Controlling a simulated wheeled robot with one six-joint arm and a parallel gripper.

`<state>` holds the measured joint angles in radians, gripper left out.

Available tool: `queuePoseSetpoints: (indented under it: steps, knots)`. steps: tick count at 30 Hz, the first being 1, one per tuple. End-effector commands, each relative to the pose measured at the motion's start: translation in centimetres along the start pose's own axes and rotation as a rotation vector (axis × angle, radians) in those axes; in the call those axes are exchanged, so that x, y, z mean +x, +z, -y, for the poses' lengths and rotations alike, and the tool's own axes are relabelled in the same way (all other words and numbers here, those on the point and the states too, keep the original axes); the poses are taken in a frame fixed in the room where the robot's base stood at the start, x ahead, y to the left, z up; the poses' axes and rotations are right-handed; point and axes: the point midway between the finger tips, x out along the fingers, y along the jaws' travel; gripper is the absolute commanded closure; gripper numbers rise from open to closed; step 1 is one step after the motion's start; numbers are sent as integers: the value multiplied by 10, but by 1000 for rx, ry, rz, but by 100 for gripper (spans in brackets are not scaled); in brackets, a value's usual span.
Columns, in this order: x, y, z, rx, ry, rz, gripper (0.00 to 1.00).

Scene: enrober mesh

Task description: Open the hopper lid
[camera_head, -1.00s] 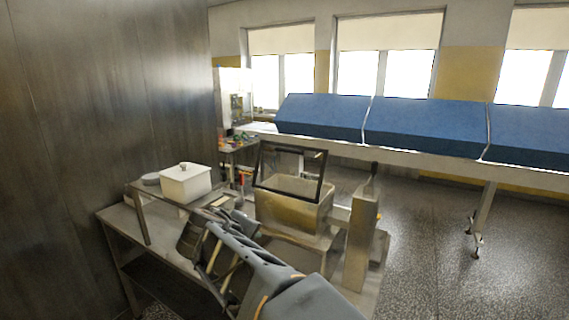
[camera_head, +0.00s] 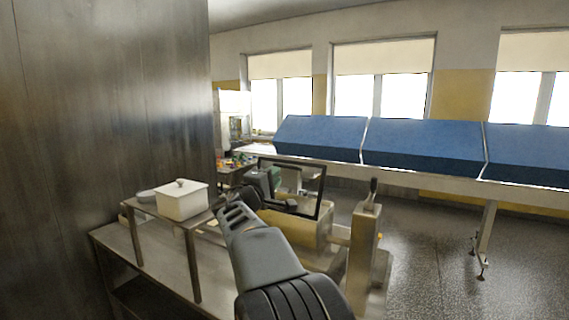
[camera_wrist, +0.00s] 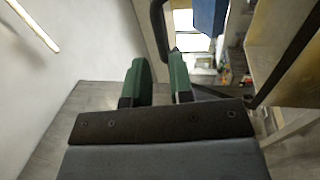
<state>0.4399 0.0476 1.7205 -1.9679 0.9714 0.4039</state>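The hopper (camera_head: 300,226) is a metal box on the bench, partly hidden behind my arm in the head view. Its black-framed lid (camera_head: 322,192) stands raised and steeply tilted above it, and I see through the frame.
A white lidded container (camera_head: 182,202) stands on a raised shelf at the left, beside a tall metal wall (camera_head: 105,120). A metal post (camera_head: 362,245) stands right of the hopper. A blue-covered conveyor (camera_head: 420,145) runs behind. Floor at the right is clear.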

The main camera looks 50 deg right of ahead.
Motion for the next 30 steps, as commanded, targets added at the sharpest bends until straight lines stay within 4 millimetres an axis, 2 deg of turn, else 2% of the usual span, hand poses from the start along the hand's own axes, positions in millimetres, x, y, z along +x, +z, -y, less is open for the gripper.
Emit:
queuePoseSetpoints:
  steps: [1, 6, 12, 18, 26, 30]
  knots:
    - [12, 1, -3, -2, -1, 3, 78]
    - [40, 1, -2, -1, -2, 2, 78]
    - [61, 0, -1, 0, -1, 1, 78]
    - [69, 0, 0, 1, -1, 0, 78]
    - [70, 0, 0, 1, -1, 0, 78]
    - [69, 0, 0, 1, -1, 0, 89]
